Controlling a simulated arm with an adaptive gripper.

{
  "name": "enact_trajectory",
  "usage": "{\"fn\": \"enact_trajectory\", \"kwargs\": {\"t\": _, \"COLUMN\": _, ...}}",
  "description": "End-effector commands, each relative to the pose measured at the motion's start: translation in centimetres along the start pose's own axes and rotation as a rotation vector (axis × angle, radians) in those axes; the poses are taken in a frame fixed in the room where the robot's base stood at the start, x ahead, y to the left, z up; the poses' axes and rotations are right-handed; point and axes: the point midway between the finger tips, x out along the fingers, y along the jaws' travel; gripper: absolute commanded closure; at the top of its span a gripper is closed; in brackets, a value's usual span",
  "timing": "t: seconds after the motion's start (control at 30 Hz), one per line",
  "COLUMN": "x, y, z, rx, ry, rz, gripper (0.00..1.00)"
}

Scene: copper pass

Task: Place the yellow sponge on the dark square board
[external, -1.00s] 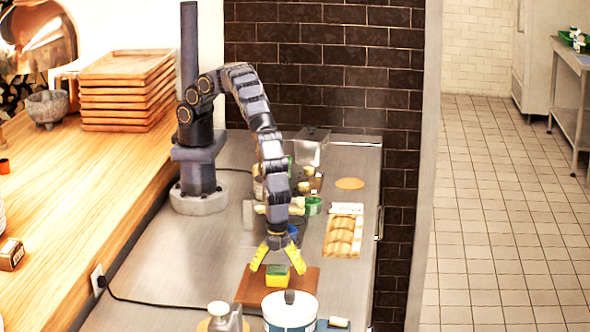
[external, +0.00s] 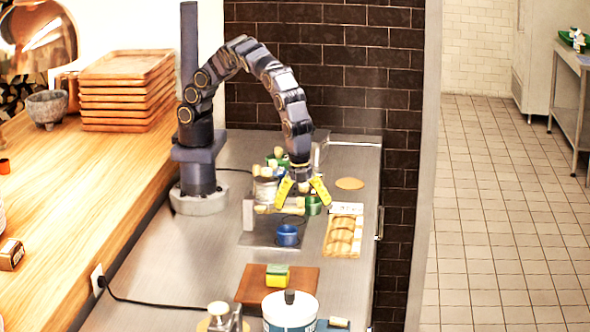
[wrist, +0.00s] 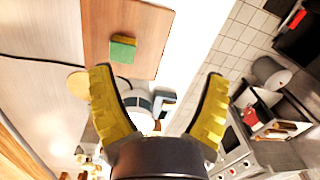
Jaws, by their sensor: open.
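The yellow sponge (external: 277,275) has a green side and lies on the brown-red square board (external: 305,290) near the front of the steel counter. In the wrist view the sponge (wrist: 123,47) rests flat on the board (wrist: 155,30), well inside its edges. My gripper (external: 302,186) has yellow fingers spread apart with nothing between them. It is above the counter, well behind the board and apart from the sponge. The wrist view also shows the open fingers of my gripper (wrist: 162,85).
A white tub (external: 290,312) stands in front of the board, and a metal dispenser (external: 222,318) stands to its left. A blue cup (external: 287,235), a green can (external: 313,205) and a tray of bread rolls (external: 343,235) are behind it.

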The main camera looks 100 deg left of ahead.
Motion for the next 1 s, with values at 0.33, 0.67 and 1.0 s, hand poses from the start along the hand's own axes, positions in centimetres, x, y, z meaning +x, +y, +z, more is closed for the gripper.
{"fn": "enact_trajectory", "kwargs": {"t": 0.33, "x": -10.1, "y": -8.6, "z": 24.1, "rx": -0.748, "ry": -0.119, "rz": -0.083, "gripper": 0.23}}
{"fn": "enact_trajectory", "kwargs": {"t": 0.67, "x": -12.9, "y": 2.8, "z": 39.2, "rx": -1.234, "ry": -0.130, "rz": 0.070, "gripper": 0.23}}
{"fn": "enact_trajectory", "kwargs": {"t": 1.0, "x": -11.2, "y": 13.4, "z": 42.4, "rx": -1.374, "ry": -0.135, "rz": 0.195, "gripper": 0.23}}
